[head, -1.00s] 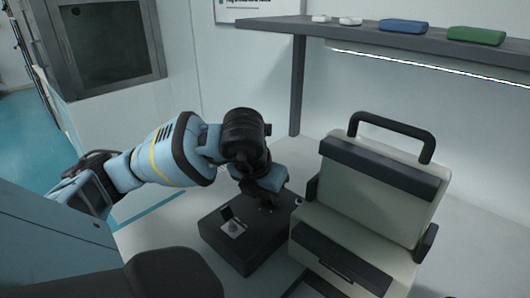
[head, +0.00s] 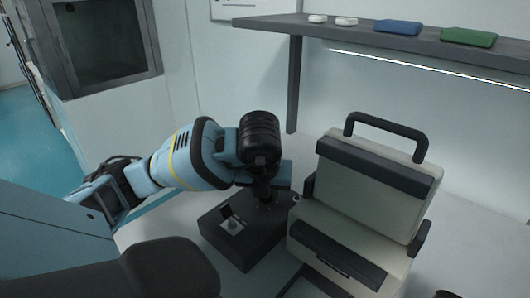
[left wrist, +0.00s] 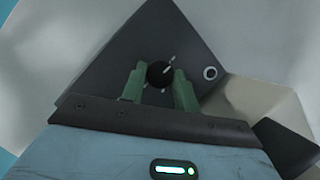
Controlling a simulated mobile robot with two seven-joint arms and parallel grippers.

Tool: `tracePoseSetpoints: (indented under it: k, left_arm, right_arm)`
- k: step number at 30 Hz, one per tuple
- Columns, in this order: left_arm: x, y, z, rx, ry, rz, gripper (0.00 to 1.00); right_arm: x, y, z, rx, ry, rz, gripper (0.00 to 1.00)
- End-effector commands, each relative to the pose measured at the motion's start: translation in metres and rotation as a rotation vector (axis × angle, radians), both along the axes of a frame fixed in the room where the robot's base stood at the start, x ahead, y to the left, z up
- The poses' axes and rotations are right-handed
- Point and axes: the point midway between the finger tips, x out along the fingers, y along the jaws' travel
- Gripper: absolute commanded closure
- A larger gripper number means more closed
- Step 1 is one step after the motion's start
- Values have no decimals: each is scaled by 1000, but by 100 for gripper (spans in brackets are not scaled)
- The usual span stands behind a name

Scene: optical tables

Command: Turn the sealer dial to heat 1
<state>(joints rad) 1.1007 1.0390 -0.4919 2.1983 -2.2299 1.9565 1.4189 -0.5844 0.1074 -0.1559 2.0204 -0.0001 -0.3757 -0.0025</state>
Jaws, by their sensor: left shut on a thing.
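The sealer dial (left wrist: 157,72) is a small round black knob with a white pointer mark, on top of a dark box (head: 238,252). In the left wrist view it sits between the green fingers of my left gripper (left wrist: 158,84), which is shut on it. In the head view my left gripper (head: 266,198) points down at the back part of the box, and the wrist and hand hide the dial. The beige sealer body (head: 378,200) with a black carry handle stands against the box's right side. My right gripper is not in view.
A small switch or clip (head: 232,225) stands on the box's front part. A grey shelf (head: 400,45) above holds white discs, a blue case (head: 398,27) and a green case (head: 468,37). The tabletop behind the box is clear.

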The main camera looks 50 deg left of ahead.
Motion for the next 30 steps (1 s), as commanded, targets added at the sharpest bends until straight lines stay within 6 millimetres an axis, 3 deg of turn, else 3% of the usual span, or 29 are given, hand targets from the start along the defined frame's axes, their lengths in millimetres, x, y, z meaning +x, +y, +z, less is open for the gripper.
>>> tracePoseSetpoints:
  k: [5, 6, 11, 22, 30]
  left_arm:
    - [-1, -1, -2, -1, 5, -1, 92]
    - [-1, -1, -2, -1, 5, -1, 68]
    - [-1, 0, -1, -1, 4, -1, 48]
    - [-1, -2, 6, -1, -1, -2, 48]
    - [-13, -11, 48, 1, -7, -3, 48]
  right_arm:
    - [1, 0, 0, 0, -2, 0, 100]
    - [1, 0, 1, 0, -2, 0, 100]
    - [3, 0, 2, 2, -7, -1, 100]
    - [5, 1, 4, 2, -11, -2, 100]
    - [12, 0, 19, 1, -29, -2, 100]
